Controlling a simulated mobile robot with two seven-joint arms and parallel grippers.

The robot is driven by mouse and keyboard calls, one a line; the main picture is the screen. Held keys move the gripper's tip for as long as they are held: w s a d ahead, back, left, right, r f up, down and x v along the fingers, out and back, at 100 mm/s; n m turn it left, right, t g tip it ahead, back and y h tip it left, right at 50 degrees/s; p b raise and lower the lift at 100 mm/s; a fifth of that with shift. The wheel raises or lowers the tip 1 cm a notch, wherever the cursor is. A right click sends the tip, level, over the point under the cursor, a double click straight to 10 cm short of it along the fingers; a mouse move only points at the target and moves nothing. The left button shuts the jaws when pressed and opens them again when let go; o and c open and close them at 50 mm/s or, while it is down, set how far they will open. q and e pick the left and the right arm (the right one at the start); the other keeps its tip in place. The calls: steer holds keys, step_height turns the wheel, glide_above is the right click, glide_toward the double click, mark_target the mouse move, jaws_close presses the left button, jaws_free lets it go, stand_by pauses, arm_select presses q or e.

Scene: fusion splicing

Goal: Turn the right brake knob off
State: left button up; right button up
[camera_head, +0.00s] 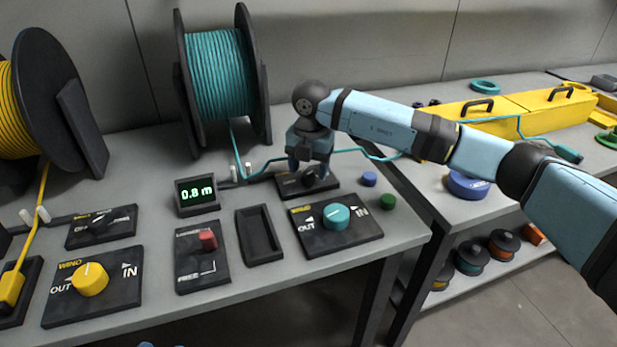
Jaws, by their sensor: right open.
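The right brake knob sits on a small black panel (328,187) behind the teal wind knob. The knob itself is mostly hidden by my right gripper (308,172), so its setting cannot be read. My right gripper points down right over this panel, with its fingers apart at the knob. I cannot tell whether the fingers touch it. A matching left brake panel (82,238) with a black knob (103,221) is at the left of the bench. My left gripper is not in view.
The teal spool (220,76) stands behind; a teal cable (378,156) passes behind the gripper.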

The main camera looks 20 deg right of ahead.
steer(key=shift+f, duration=1.05)
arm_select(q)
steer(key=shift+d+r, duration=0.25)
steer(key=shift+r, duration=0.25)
arm_select(e)
steer(key=c, duration=0.9)
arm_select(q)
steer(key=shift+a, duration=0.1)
